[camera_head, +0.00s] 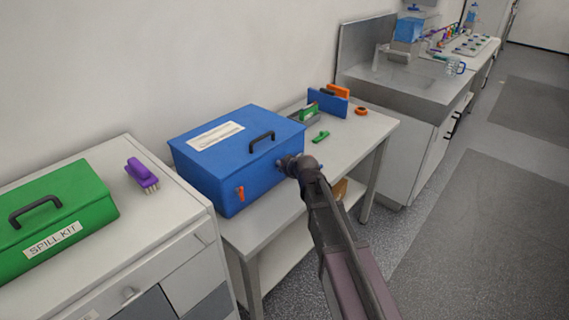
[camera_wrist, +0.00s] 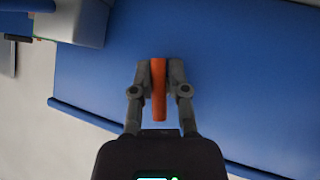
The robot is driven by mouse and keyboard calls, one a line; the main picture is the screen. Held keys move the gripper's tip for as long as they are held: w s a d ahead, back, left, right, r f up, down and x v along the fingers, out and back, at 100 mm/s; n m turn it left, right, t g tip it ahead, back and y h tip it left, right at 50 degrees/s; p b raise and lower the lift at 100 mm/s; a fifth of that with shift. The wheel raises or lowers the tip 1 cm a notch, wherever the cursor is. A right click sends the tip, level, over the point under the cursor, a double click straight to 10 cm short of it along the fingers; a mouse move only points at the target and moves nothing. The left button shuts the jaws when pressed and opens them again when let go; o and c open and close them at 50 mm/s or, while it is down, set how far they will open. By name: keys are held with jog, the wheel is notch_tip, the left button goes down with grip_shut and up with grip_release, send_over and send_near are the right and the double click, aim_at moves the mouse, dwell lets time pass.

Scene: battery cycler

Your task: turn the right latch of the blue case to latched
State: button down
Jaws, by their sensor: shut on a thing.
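The blue case (camera_head: 222,160) stands closed on a light table, with a black handle (camera_head: 262,140) on its lid. Its left latch (camera_head: 240,193) is a small orange lever, roughly upright on the front face. My gripper (camera_head: 287,163) is at the right part of the case's front and hides the right latch in the head view. In the wrist view the right latch (camera_wrist: 158,104) is an orange bar on the blue face (camera_wrist: 240,70). My gripper's two fingers (camera_wrist: 159,72) are shut on it, one on each side. The bar runs along the fingers' direction in that picture.
A green spill kit box (camera_head: 55,215) and a purple brush (camera_head: 141,174) are on the left counter. A green clip-like item (camera_head: 321,136), an orange tape ring (camera_head: 361,111) and a blue holder (camera_head: 328,102) are right of the case. Floor at the right is clear.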

jog(key=shift+r+m+g+y+p, duration=0.1)
jog(key=shift+m+g+y+p, duration=0.35)
jog(key=shift+m+g+y, duration=0.35)
jog(key=c, duration=0.7)
grip_release()
jog(key=s+d+m+g+h+p, duration=0.2)
jog(key=s+d, duration=0.5)
jog(key=s, duration=0.2)
jog(key=s+d+r+m+g+h+p, duration=0.1)
jog(key=s+d+m+g+h+p, duration=0.1)
jog(key=s+d, duration=0.6)
jog(key=s+d+m+g+h+p, duration=0.3)
jog(key=s+d+m+g+p, duration=0.1)
jog(key=s+d, duration=0.4)
jog(key=shift+s+r, duration=0.25)
jog(key=shift+s, duration=0.6)
